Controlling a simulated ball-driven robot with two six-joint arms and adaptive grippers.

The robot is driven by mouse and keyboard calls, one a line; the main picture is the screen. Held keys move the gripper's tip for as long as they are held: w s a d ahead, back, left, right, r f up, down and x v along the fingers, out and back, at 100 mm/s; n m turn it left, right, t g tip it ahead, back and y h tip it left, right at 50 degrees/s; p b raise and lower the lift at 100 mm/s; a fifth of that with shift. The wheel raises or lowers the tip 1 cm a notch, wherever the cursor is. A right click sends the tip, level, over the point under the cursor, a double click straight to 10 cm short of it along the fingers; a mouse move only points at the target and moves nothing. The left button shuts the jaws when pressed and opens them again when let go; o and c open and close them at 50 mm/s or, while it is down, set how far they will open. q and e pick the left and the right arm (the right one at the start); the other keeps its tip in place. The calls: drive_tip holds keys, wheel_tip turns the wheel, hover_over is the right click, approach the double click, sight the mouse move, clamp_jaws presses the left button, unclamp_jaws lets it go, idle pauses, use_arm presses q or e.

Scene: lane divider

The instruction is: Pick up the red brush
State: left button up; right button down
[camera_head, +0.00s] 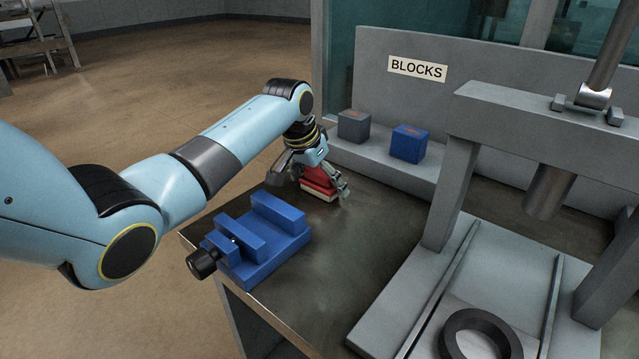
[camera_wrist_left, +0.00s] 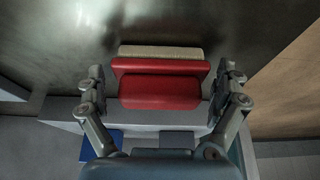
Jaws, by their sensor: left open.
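The red brush (camera_head: 318,180) lies on the dark bench top, with a pale strip along its lower edge. My left gripper (camera_head: 322,186) is over it, pointing down, with fingers on either side of the brush. In the left wrist view the red brush (camera_wrist_left: 160,88) sits between the two open fingers of my left gripper (camera_wrist_left: 165,95). A small gap shows at each side, and I cannot tell whether either finger touches it. The pale strip shows beyond the red part. My right gripper is in neither view.
A blue vise (camera_head: 262,240) stands close in front of the brush at the bench edge. A grey block (camera_head: 354,126) and a blue block (camera_head: 409,144) sit on the ledge behind, under the BLOCKS sign (camera_head: 417,69). A grey press (camera_head: 455,190) stands at right.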

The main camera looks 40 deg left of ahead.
sight(320, 170)
use_arm(q)
drive_tip(key=c, duration=1)
drive_tip(key=shift+r, duration=0.65)
wheel_tip(320, 170, up, 3)
drive_tip(key=w+d+r, duration=0.5)
drive_tip(key=d+r, duration=0.1)
drive_tip(key=d, duration=0.4)
drive_tip(key=shift+w+r+b, duration=0.4)
drive_tip(key=shift+b, duration=0.05)
drive_tip(key=shift+d, duration=0.1)
